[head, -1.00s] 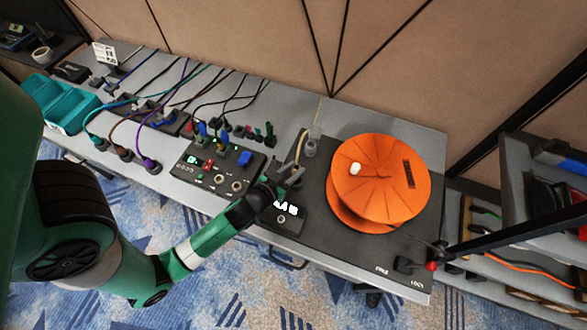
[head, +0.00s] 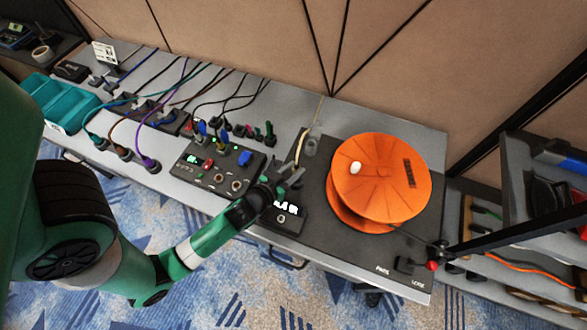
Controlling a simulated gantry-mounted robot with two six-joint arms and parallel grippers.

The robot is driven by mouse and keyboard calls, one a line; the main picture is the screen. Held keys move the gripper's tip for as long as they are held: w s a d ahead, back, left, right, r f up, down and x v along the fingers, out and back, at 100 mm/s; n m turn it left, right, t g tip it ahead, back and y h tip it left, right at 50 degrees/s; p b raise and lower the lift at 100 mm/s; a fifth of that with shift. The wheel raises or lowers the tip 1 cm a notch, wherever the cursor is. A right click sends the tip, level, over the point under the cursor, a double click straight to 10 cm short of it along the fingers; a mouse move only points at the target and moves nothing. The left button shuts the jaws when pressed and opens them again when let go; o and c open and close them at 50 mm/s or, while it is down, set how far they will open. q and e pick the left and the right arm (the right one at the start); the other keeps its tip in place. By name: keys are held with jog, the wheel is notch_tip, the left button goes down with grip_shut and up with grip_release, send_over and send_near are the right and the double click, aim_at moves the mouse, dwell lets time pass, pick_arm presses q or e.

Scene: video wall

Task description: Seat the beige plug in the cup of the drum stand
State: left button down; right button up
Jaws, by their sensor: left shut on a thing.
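My left gripper (head: 291,176) is shut at the left edge of the dark drum stand (head: 320,225), above the small black box. A thin beige cable (head: 299,150) runs down into its jaws. The beige plug on that cable is mostly hidden by the fingers. A small grey upright cylinder (head: 311,147), which may be the cup, stands just behind and right of the gripper. The large orange drum (head: 382,178) sits on the stand, right of the gripper, with a white knob on top. My right gripper is not in view.
A black panel with sockets and a blue connector (head: 244,158) lies left of the gripper. Several coloured cables and teal bins (head: 72,110) fill the left. A red-tipped lever (head: 431,266) stands at front right.

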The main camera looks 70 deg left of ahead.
pick_arm(q)
jog(key=shift+f, duration=0.1)
jog(key=shift+f+b, duration=0.5)
jog(key=shift+b, duration=0.05)
jog(key=shift+f, duration=0.1)
jog(key=shift+f+b, duration=0.4)
jog(key=shift+b, duration=0.05)
jog(key=shift+f, duration=0.1)
dwell(0.5)
jog(key=shift+f+b, duration=0.5)
jog(key=shift+b, duration=0.05)
jog(key=shift+f, duration=0.1)
dwell(0.3)
